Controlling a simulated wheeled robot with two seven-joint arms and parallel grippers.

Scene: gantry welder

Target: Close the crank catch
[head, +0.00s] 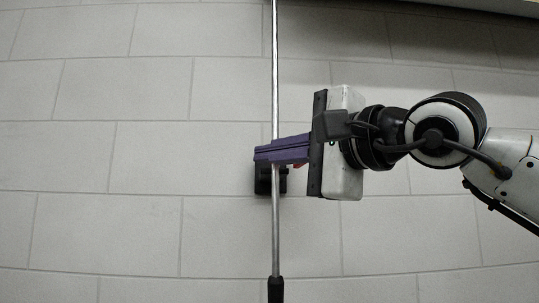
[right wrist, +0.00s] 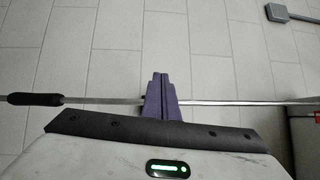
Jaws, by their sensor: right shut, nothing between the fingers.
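The crank is a thin metal rod (head: 276,225) hanging upright against the block wall, with a black grip (head: 276,290) at its lower end. A black catch (head: 263,183) sits on the wall at the rod, partly hidden by my right gripper (head: 258,153). A small red part (head: 299,165) shows just below the purple fingers. My right gripper is shut and empty, its fingers crossing in front of the rod at the catch. In the right wrist view the rod (right wrist: 225,102) runs sideways behind the fingers (right wrist: 160,84); contact cannot be told. My left gripper is out of view.
The pale block wall (head: 120,200) is bare to the left of the rod. In the right wrist view a grey box with a bar (right wrist: 277,13) is at the top right, and another grey box (right wrist: 305,130) stands at the right edge.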

